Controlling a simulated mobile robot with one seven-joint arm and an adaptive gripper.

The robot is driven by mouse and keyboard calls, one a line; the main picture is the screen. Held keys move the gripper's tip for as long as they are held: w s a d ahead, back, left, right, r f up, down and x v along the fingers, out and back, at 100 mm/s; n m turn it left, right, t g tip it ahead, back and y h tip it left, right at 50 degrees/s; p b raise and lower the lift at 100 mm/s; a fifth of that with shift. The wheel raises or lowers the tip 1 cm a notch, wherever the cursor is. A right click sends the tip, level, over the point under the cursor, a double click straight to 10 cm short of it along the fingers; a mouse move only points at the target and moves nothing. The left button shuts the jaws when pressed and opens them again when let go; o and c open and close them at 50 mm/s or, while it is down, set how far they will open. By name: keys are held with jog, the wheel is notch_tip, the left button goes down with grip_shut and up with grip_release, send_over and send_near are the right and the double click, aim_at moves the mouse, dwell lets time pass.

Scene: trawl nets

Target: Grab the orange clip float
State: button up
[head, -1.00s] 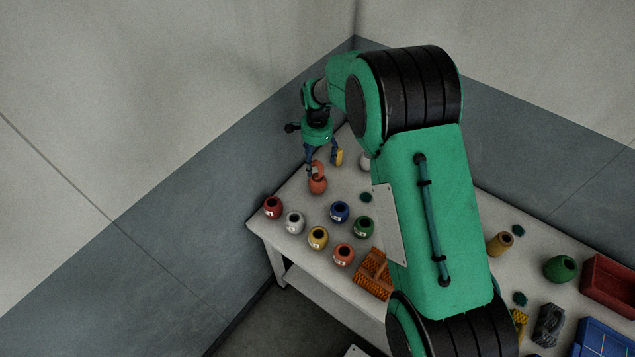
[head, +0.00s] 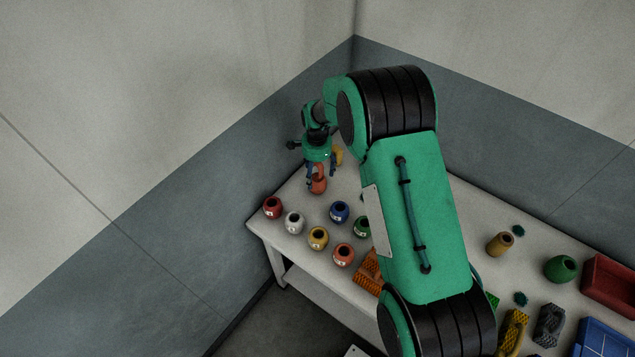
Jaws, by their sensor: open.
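An orange float (head: 318,186) stands near the far left end of the white table. My gripper (head: 320,175) is open and points down right over it, with the dark blue fingers at either side of its upper part. The gripper hides the float's top, and I cannot tell whether the fingers touch it. A second orange float (head: 343,255), with a white label, stands at the table's front edge among the labelled floats. A clip cannot be made out clearly on either float.
Red (head: 272,208), white (head: 294,223), yellow (head: 318,238), blue (head: 340,212) and green (head: 362,227) floats stand nearby. A yellow item (head: 338,155) is partly hidden behind my gripper. An orange net piece (head: 368,272) lies near my arm. Walls meet behind the table (head: 300,190).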

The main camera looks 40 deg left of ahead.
aim_at(317, 179)
jog(key=shift+f, duration=0.15)
jog(key=shift+w+f, duration=0.1)
jog(key=shift+f, duration=2.35)
jog(key=c, duration=1.3)
